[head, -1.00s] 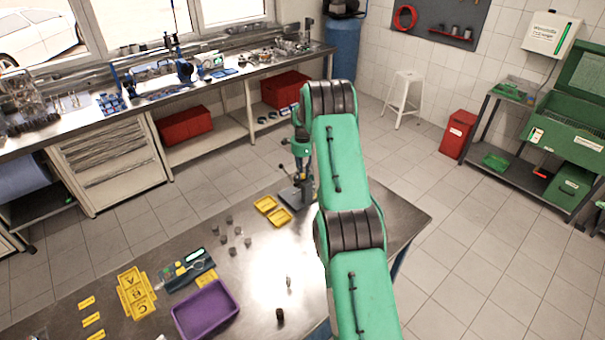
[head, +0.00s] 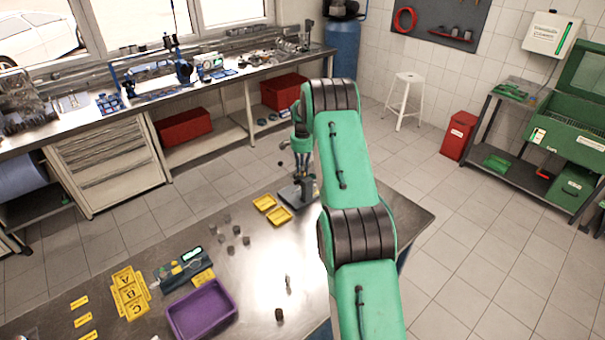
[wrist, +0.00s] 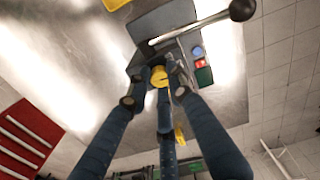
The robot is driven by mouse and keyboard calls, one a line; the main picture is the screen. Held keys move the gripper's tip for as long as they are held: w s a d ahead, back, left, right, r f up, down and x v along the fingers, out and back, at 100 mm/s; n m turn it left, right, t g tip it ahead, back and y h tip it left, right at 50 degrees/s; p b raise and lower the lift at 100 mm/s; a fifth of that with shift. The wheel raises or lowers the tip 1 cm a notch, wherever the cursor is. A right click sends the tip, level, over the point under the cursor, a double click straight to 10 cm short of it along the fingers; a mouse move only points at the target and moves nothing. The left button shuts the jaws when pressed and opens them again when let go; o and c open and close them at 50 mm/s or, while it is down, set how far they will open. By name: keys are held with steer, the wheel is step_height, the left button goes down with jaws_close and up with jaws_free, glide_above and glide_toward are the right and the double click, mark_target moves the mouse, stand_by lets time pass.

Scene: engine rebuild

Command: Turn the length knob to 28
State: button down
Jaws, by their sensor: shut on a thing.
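In the wrist view, a small yellow knob (wrist: 159,77) sits on a dark grey bench machine (wrist: 165,24). The fingertips of my gripper (wrist: 161,82) are closed around the knob, and they hide part of its rim. I cannot read a number or scale on it. A lever with a black ball end (wrist: 242,10) reaches out over the machine.
Several grey cylinders (head: 232,230) stand on the steel table (head: 262,262). A purple bin (head: 203,308) and yellow labelled plates (head: 130,293) are nearer.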

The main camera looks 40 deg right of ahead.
steer(key=n+b, duration=0.1)
steer(key=n, duration=0.4)
steer(key=shift+n+b, duration=0.3)
steer(key=shift+b, duration=0.05)
steer(key=n+b, duration=0.1)
steer(key=n, duration=0.4)
steer(key=shift+r, duration=0.1)
steer(key=c, duration=1.5)
jaws_free()
steer(key=shift+c, duration=0.2)
step_height(320, 180, up, 12)
